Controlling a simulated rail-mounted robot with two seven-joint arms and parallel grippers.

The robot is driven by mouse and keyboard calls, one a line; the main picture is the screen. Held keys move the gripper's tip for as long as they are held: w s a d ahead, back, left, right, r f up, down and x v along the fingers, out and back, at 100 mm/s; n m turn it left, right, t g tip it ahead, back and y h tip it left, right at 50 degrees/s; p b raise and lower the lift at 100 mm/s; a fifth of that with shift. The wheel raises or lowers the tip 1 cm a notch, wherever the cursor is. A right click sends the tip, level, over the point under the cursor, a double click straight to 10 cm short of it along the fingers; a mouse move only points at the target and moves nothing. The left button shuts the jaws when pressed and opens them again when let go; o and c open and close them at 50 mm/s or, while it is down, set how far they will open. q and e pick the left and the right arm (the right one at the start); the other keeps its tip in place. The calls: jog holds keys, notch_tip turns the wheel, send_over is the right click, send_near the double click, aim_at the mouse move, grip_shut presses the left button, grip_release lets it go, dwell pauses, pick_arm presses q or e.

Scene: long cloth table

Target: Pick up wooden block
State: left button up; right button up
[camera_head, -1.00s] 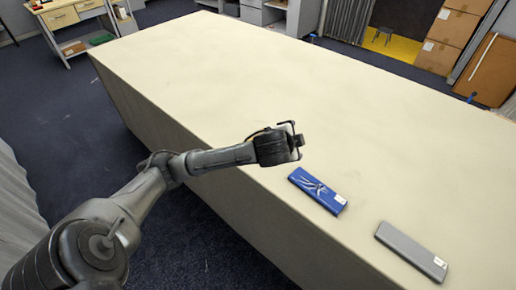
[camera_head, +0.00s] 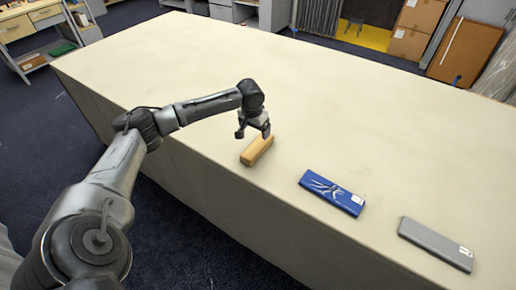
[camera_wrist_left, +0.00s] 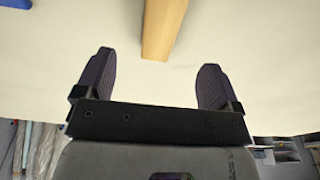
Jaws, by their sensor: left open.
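The wooden block (camera_head: 257,151) is a long light-brown bar lying on the cream cloth table near its front edge. My left gripper (camera_head: 254,133) is open and points down just above and behind the block in the head view. In the left wrist view the block (camera_wrist_left: 162,28) comes in from the top, a little beyond and between the two spread fingertips (camera_wrist_left: 153,72). Nothing is between the fingers. My right gripper is not in view.
A blue flat box (camera_head: 332,193) and a grey flat box (camera_head: 436,244) lie to the right of the block along the front edge. The table (camera_head: 250,60) is bare behind them. Cardboard boxes (camera_head: 420,30) stand on the floor beyond.

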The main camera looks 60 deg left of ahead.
aim_at(257, 145)
pick_arm(q)
jog(key=f, duration=0.4)
jog(key=w+a+f, duration=0.1)
jog(key=f, duration=0.7)
jog(key=shift+w+a, duration=0.15)
jog(key=shift+w, duration=0.2)
jog(key=shift+c, duration=0.4)
jog(key=c, duration=1.1)
